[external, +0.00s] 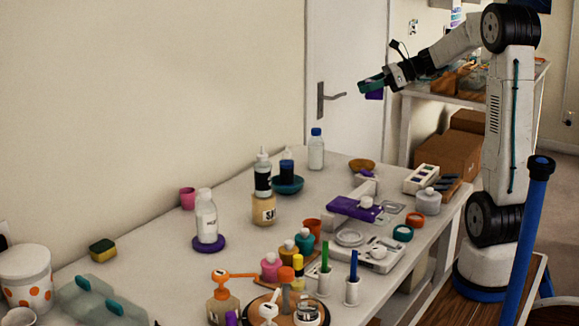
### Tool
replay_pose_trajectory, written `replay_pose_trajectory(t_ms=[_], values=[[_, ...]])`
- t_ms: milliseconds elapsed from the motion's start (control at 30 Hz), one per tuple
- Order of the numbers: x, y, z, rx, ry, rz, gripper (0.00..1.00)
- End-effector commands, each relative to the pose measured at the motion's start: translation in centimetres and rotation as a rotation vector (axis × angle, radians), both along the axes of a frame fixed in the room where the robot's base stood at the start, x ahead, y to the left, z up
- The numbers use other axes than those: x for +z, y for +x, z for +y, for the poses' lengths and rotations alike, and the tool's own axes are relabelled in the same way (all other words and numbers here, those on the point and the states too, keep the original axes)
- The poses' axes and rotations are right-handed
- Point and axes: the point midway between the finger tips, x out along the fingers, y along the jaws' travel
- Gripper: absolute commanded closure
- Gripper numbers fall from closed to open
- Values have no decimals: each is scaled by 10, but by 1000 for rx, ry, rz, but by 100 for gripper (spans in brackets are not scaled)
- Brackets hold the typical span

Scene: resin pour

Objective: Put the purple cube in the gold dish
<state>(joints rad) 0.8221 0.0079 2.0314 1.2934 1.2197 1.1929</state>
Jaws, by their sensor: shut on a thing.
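My gripper (372,84) is raised high above the back of the table, in front of the door. It is shut on the purple cube (374,95), which shows just below the fingers and is partly hidden by them. The gold dish (362,165) is small and shallow and sits at the back of the table, well below the gripper. It is partly blocked by a white item with a purple patch in front of it.
The table (150,240) is crowded. A clear bottle with a blue cap (316,152) stands left of the dish, and a teal bowl (288,185) holds a dark bottle. A purple scale-like item (352,207) and a white tray (421,178) are nearby.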

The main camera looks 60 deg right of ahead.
Motion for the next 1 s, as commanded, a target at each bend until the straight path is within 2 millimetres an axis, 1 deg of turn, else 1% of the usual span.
replay_pose_trajectory(t_ms=[33,100,333,367,400,467,567,667,700,767,800,900,1000], values=[[0,-12,-12,-32,0,-1,79],[-1,-26,-23,-67,0,-1,79],[-4,-62,-50,-154,1,-3,79],[-9,-63,-51,-156,4,0,79],[-21,-61,-50,-152,6,1,79],[-34,-61,-49,-151,7,2,79],[-60,-61,-49,-151,8,2,79],[-91,-61,-49,-151,8,3,79],[-106,-61,-49,-150,10,5,79],[-127,-61,-48,-150,10,5,79],[-143,-61,-49,-150,11,5,79],[-173,-61,-49,-150,8,4,79],[-192,-61,-49,-149,5,1,79]])
